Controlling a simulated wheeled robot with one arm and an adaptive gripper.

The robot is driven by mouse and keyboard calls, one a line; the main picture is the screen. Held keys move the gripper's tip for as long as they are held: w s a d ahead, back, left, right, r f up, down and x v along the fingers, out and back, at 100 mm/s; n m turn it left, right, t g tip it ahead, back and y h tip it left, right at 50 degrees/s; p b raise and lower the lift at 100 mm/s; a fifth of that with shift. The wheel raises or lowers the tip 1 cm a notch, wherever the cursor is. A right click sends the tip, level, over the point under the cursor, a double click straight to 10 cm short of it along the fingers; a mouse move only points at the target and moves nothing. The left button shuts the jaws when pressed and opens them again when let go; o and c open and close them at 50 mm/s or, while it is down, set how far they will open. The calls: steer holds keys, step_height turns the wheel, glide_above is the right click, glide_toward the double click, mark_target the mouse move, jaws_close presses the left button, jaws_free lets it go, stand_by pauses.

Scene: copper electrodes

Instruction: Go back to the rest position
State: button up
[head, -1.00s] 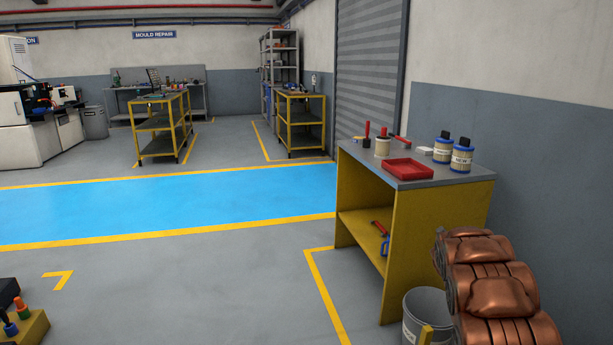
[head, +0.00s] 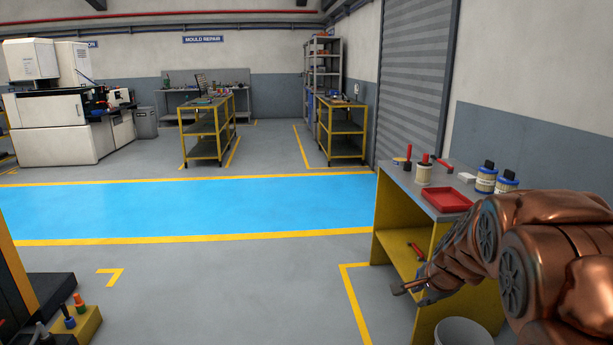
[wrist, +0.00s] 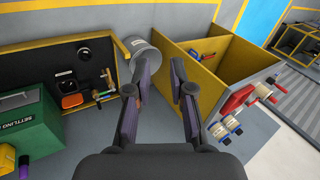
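My copper-coloured arm reaches in from the right of the head view. My gripper (head: 408,287) is at its far end, pointing left in front of the yellow workbench (head: 391,222). In the wrist view my gripper (wrist: 161,68) has its two dark fingers apart with a clear gap, and nothing shows held between them. The fingers are over the floor side of the workbench (wrist: 188,75), near a grey bucket (wrist: 146,66). The bucket also shows at the bottom of the head view (head: 461,331).
The bench top carries a red tray (head: 447,201), a tin (head: 424,175) and blue-lidded jars (head: 486,180). A yellow block with coloured pieces (head: 78,328) is at lower left. A green box (wrist: 30,133) shows in the wrist view. The blue floor lane (head: 180,207) is clear.

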steer(key=s+a+r+n+g+y+p, duration=0.1)
steer(key=s+a+r+n+g+p, duration=0.2)
steer(key=s, duration=0.6)
steer(key=s+a+r+n+g+p, duration=0.1)
steer(key=s+a+r+n+p, duration=0.25)
steer(key=s, duration=0.55)
steer(key=s+a+r+n+g+p, duration=0.1)
steer(key=s+n, duration=0.3)
steer(key=s, duration=0.6)
steer(key=s+r+n+g+h+p, duration=0.1)
steer(key=s+r+n+g+p, duration=0.1)
steer(key=s, duration=0.8)
steer(key=shift+s+a+n+g, duration=0.15)
steer(key=shift+a+n+g, duration=0.35)
steer(key=shift+n, duration=0.75)
steer(key=shift+d, duration=0.15)
